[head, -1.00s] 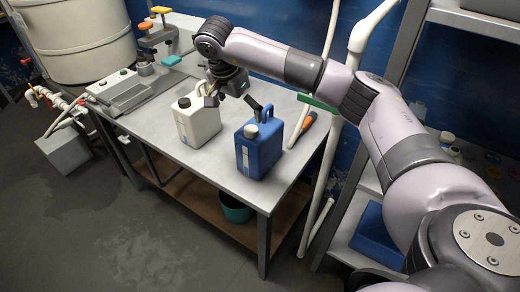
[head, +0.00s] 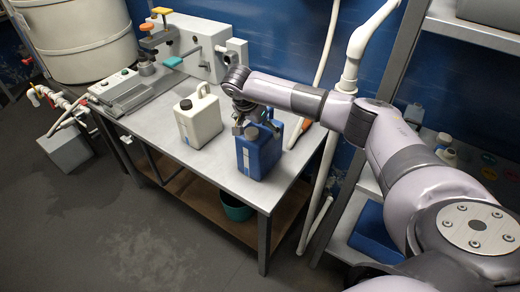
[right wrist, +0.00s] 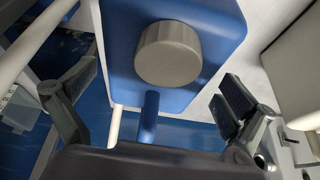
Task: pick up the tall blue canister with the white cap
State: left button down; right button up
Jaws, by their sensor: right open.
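The blue canister (head: 257,156) stands upright on the metal table, with a white label on its side and a pale cap. In the head view my right gripper (head: 256,118) is just above it and partly covers its top and handle. In the right wrist view the canister (right wrist: 208,72) is seen from above, with its grey-white cap (right wrist: 168,53) in the middle. The open fingers of my right gripper (right wrist: 152,98) spread to either side of the canister's handle end. I cannot tell whether they touch it. My left gripper is not in view.
A white canister (head: 198,122) stands on the metal table (head: 215,168), left of the blue one. A white pipe (head: 324,170) runs by the table's right end. The table front is clear.

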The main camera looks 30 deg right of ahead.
jog(key=x, duration=0.4)
jog(key=shift+s+f+p, duration=0.1)
jog(key=shift+p, duration=0.3)
jog(key=shift+c, duration=0.4)
jog(key=shift+s, duration=0.1)
jog(key=c, duration=1.7)
jog(key=shift+c, duration=0.3)
